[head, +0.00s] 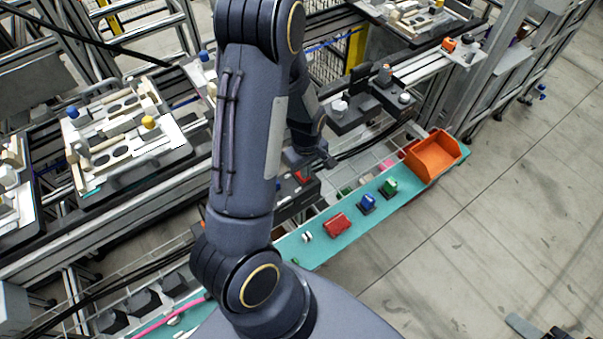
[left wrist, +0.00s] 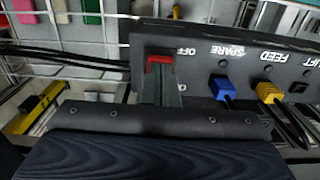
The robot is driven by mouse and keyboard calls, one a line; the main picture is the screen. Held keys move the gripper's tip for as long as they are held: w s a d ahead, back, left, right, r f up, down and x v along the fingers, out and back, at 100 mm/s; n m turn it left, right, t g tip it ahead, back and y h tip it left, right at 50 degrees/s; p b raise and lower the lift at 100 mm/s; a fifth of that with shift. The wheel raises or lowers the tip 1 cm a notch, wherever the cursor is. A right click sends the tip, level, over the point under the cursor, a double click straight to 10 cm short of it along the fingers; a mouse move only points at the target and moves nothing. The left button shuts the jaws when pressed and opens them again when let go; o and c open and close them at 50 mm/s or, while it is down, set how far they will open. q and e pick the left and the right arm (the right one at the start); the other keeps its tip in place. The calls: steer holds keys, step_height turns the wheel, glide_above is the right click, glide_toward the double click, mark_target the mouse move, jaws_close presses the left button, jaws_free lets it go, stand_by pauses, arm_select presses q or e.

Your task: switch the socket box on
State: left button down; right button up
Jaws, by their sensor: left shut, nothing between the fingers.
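The dark socket box (left wrist: 205,50) fills the upper right of the left wrist view, its lettering upside down. A red switch (left wrist: 160,59) sits at its left end beside the word OFF. A blue plug (left wrist: 222,87) is at SPARE and a yellow plug (left wrist: 268,92) at FEED. My left gripper (left wrist: 162,84) is shut and empty, its fingertips right at the red switch; I cannot tell whether they touch. In the head view the box (head: 292,202) is partly hidden behind my left arm, and the left gripper (head: 318,160) is above it. The right gripper is not in view.
A teal shelf (head: 310,258) holds a red block (head: 337,224), a blue piece (head: 367,204), a green piece (head: 389,188) and an orange bin (head: 436,157). Black cables (left wrist: 75,62) run left of the box. Fixture pallets (head: 130,165) stand at left.

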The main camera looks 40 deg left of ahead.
arm_select(q)
steer(key=shift+f+b, duration=0.55)
steer(key=shift+f, duration=0.15)
steer(key=shift+r, duration=0.1)
step_height(320, 180, up, 7)
steer(key=p, duration=0.6)
stand_by(0.4)
